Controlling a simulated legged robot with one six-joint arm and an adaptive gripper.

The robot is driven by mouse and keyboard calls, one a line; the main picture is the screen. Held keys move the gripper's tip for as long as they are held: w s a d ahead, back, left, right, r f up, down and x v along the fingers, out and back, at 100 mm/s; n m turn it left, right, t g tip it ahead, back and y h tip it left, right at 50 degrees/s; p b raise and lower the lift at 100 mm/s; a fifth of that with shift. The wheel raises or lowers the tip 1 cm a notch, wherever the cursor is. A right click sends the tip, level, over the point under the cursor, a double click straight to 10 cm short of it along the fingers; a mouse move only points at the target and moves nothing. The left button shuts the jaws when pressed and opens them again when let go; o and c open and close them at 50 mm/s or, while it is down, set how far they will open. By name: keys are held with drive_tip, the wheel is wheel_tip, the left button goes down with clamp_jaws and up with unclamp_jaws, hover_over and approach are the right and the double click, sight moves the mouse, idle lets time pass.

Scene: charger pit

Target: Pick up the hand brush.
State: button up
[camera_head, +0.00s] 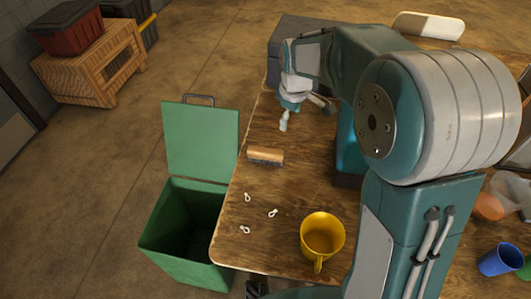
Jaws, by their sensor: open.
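My gripper (303,111) is above the table, farther back and slightly right of the brush. Its jaws are open and empty, apart from the brush. My arm hides part of the table to the right.
An open green bin (202,140) stands on the floor left of the table. A yellow mug (322,236) and several small white pieces (272,213) are in front of the brush. A dark grey box (283,38) is behind my gripper. A blue cup (500,259) is at right.

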sight(273, 151)
drive_tip(key=w+a+f+n, duration=0.1)
drive_tip(key=w+f, duration=0.1)
drive_tip(key=f, duration=0.1)
drive_tip(key=w+a+f+n+g, duration=0.1)
drive_tip(key=f, duration=0.3)
drive_tip(key=w+a+f+n, duration=0.1)
drive_tip(key=w+f, duration=0.1)
drive_tip(key=f, duration=0.2)
drive_tip(key=shift+w+a+n, duration=0.35)
drive_tip(key=shift+a+n, duration=0.05)
drive_tip(key=f, duration=0.6)
drive_tip(key=shift+a, duration=0.3)
wheel_tip(273, 151, down, 5)
drive_tip(key=shift+d+f, duration=0.15)
clamp_jaws()
